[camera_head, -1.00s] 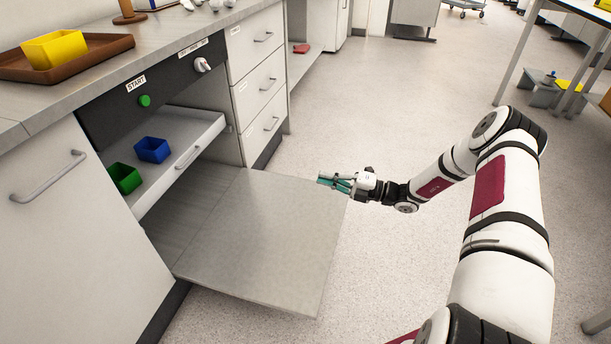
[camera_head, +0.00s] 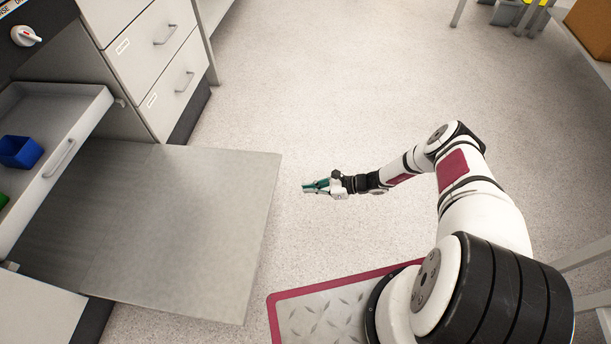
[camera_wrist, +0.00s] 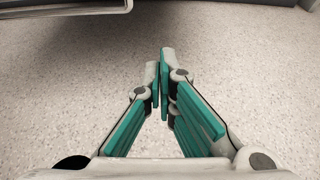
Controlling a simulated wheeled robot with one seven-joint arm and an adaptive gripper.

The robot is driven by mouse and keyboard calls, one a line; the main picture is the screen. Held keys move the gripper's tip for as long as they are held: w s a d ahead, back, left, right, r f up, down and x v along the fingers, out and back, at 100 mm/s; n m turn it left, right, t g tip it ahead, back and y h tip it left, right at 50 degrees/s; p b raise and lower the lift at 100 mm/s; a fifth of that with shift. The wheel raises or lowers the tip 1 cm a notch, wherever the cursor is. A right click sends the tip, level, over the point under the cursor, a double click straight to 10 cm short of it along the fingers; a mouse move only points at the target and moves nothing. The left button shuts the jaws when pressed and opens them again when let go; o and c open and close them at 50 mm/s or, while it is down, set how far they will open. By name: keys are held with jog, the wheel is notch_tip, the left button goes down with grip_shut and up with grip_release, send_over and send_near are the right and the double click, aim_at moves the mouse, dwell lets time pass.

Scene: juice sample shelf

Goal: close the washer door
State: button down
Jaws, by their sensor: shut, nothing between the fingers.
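The washer door (camera_head: 190,225) is a flat grey panel, folded down and lying open out from the cabinet front in the head view. Its free edge is toward my gripper. My gripper (camera_head: 305,188), with teal finger pads, is to the right of that free edge, apart from it, over bare floor. In the wrist view the gripper (camera_wrist: 161,85) is shut with its fingertips together and nothing between them. A pale edge at the top left of the wrist view may be the door; I cannot tell for sure.
A white knob (camera_head: 25,36) is on the dark panel. Drawers (camera_head: 165,60) stand beyond the door. The floor (camera_head: 300,80) around my gripper is clear.

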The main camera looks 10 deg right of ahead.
jog(key=b+x, duration=0.3)
jog(key=x, duration=0.7)
jog(key=shift+d+r, duration=0.1)
jog(key=shift+r, duration=1.95)
